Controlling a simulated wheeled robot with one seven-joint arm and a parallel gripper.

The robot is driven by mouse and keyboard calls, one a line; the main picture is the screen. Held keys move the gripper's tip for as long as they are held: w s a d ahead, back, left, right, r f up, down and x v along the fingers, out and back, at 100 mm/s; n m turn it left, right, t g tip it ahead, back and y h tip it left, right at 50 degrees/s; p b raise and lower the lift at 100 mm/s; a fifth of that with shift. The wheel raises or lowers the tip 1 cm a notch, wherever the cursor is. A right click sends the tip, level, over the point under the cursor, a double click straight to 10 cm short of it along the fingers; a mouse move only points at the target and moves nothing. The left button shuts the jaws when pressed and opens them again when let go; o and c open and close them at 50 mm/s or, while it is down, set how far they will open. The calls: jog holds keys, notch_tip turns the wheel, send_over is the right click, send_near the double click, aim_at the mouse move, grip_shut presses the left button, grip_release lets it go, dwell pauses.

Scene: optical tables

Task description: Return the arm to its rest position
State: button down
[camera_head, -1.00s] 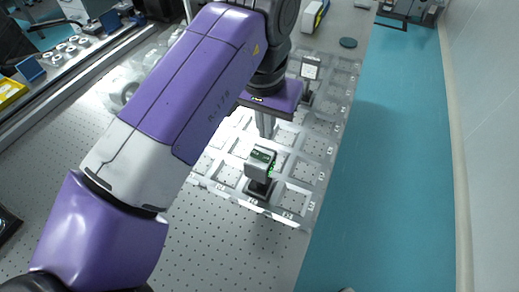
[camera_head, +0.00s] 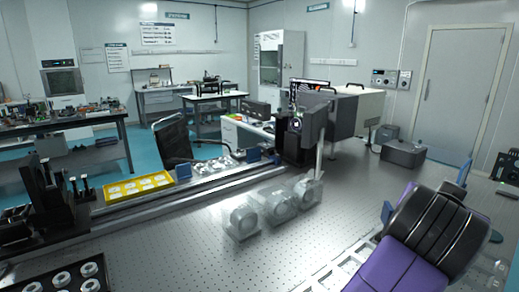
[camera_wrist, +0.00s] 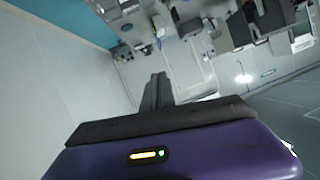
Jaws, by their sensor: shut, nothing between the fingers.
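My gripper (camera_wrist: 157,88) shows in the wrist view, its dark fingers together with nothing between them. It points out into the room, toward pale walls, and touches nothing that I can see. In the head view only a purple and black part of my arm shows at the lower right, above the perforated optical table (camera_head: 215,262). My gripper itself is outside the head view.
Clear round-faced mounts (camera_head: 279,206) stand on the table. A yellow tray (camera_head: 140,190) lies at the left, and a dark tray (camera_head: 62,284) at the lower left. A black chair (camera_head: 172,140) stands behind. A grey box (camera_head: 403,153) sits farther back.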

notch_tip(320, 180, up, 10)
jog(key=a+n+t+h, duration=0.3)
jog(key=n+t, duration=0.2)
jog(key=t, duration=0.4)
jog(key=s+a+f+n+t+y, duration=0.5)
jog(key=a+f+n+y, duration=0.1)
jog(key=a+n+y, duration=0.3)
jog(key=s+a+f+n+g+y, duration=0.25)
jog(key=s+f+y, duration=0.55)
jog(key=s+f, duration=0.55)
jog(key=s+d+f+m+g+h, duration=0.1)
jog(key=s+f+m+g+h, duration=0.3)
jog(key=s+f, duration=1.3)
jog(key=s+m+g, duration=0.1)
jog(key=s+g, duration=0.1)
jog(key=s, duration=0.1)
jog(key=shift+s, duration=0.3)
jog(key=shift+m+g, duration=0.25)
